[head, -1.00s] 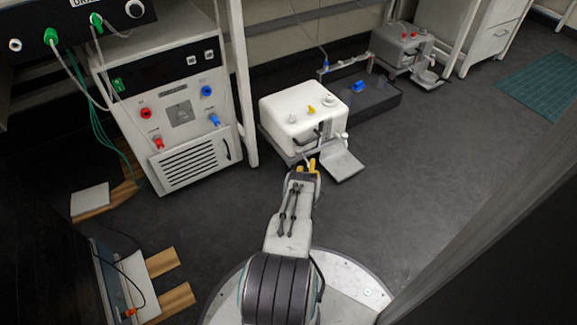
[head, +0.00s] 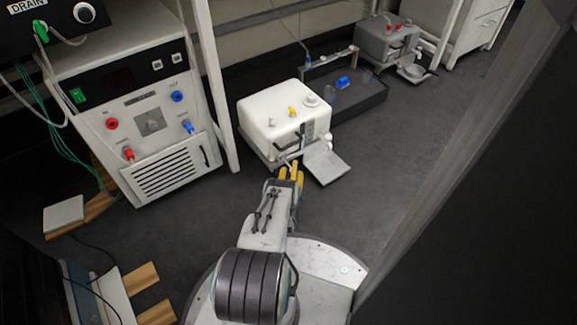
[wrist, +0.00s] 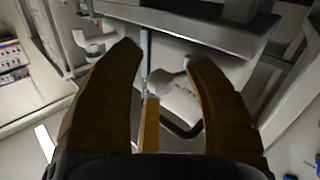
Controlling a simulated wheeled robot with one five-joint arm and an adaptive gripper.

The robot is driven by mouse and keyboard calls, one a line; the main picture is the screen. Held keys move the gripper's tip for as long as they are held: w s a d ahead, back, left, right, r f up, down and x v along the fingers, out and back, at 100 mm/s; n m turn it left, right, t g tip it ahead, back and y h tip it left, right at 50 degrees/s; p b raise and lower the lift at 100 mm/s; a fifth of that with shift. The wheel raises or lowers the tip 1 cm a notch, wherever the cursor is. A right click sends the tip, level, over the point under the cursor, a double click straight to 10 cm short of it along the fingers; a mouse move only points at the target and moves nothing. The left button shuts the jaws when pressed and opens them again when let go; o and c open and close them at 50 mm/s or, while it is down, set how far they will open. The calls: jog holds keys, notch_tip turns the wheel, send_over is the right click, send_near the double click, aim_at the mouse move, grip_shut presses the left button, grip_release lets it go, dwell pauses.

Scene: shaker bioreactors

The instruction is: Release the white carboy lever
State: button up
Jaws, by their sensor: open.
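The white carboy (head: 262,117) sits on the floor unit, with a yellow part on top and a dark handle (head: 290,144) on its front. My gripper (head: 289,167) is just in front of the carboy's lower front, its yellow fingers pointing at it. In the wrist view my gripper (wrist: 165,58) is open. A white tap-like part (wrist: 166,84) shows between the fingers, in front of the carboy's face; I cannot tell whether it is the lever or whether a finger touches it. A second white fitting (wrist: 95,42) is left of the left finger.
A grey plate (head: 326,162) juts out at the carboy's front right. A dark tray (head: 352,101) with a blue part lies behind it. A white cabinet unit (head: 140,105) stands left, beside a white post (head: 217,90). Dark floor is clear to the right.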

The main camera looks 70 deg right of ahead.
jog(key=shift+d, duration=0.15)
jog(key=shift+c, duration=0.2)
grip_shut()
dwell(0.3)
